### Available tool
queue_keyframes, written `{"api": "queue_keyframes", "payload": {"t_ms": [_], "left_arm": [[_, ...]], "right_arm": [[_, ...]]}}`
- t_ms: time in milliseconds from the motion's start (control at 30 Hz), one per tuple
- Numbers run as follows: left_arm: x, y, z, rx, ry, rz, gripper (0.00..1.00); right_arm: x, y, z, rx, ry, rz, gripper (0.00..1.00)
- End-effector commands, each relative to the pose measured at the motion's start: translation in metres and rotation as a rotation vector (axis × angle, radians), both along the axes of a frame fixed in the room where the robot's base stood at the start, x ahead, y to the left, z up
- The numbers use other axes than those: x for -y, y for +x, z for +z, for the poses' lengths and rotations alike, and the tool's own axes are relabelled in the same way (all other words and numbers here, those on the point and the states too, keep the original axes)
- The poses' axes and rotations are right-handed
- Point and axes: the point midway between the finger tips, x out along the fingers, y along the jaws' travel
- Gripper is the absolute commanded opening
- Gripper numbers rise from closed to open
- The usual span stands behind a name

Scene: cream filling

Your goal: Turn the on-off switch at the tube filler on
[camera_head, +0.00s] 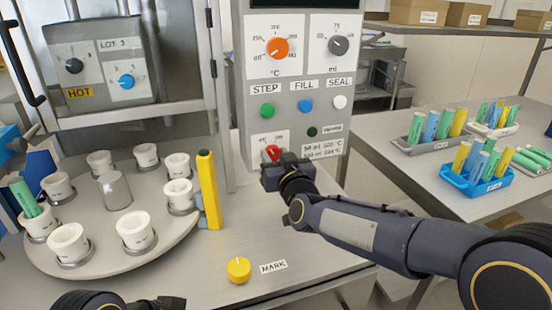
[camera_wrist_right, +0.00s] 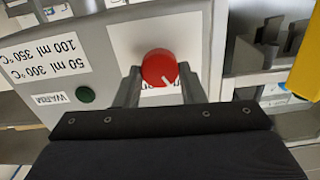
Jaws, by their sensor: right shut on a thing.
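The on-off switch is a small red knob (camera_head: 272,152) at the lower left of the tube filler's grey control panel (camera_head: 250,92). In the right wrist view the red knob (camera_wrist_right: 159,68) shows a white mark pointing to the lower right. My right gripper (camera_head: 272,166) is at the knob, its fingers (camera_wrist_right: 159,88) on either side of it, shut on it. The label behind the knob is mostly hidden. A part of my left arm (camera_head: 120,302) shows at the bottom edge of the head view; its fingers cannot be made out.
A round turntable (camera_head: 100,255) with several white cups stands on the left. A yellow post (camera_head: 208,190) and a yellow MARK knob (camera_head: 239,270) are close by. Trays of colored tubes, one blue (camera_head: 484,187), lie on the right table.

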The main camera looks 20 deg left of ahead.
Motion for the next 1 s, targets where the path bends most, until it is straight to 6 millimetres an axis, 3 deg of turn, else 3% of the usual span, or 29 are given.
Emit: {"api": "queue_keyframes", "payload": {"t_ms": [500,1000], "left_arm": [[0.0,0.0,-0.037,0.0,0.0,0.0,0.36],[0.0,0.0,-0.059,0.0,0.0,0.0,0.36]], "right_arm": [[0.002,0.001,-0.004,-0.232,0.345,0.0,0.13],[0.003,0.002,-0.003,-0.467,0.692,0.0,0.13]]}}
